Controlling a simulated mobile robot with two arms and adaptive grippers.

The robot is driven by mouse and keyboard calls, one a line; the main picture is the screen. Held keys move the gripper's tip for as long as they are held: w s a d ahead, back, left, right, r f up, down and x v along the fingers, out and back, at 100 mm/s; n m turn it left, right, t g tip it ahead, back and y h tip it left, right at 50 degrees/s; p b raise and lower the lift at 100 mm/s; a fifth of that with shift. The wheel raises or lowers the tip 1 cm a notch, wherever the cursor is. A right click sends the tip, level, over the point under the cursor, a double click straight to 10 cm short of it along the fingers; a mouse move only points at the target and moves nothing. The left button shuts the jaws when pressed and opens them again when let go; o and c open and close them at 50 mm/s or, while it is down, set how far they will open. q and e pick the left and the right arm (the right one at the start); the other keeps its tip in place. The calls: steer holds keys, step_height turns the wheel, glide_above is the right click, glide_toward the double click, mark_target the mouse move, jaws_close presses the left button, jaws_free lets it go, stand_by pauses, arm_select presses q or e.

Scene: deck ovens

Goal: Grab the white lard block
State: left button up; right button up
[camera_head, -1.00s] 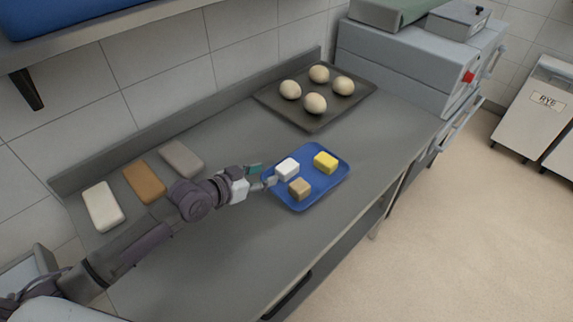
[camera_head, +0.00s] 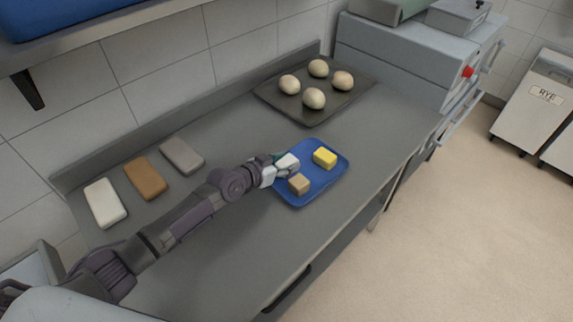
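The white lard block (camera_head: 287,161) sits at the left corner of the blue tray (camera_head: 325,184), partly hidden by my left gripper. A yellow block (camera_head: 324,157) and a tan block (camera_head: 299,184) are on the same tray. My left gripper (camera_head: 286,168) reaches in from the left, its fingers at the white block, one on its near side. The far finger is mostly hidden, so I cannot tell whether the fingers are closed on the block. My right gripper is not in view.
A dark baking tray (camera_head: 316,119) with several dough balls lies at the back. A white slab (camera_head: 105,203), a brown slab (camera_head: 146,178) and a grey slab (camera_head: 182,155) lie on the left of the counter (camera_head: 245,240). An oven (camera_head: 403,65) stands at the right end.

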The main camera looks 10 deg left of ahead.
arm_select(q)
steer(key=c, duration=0.8)
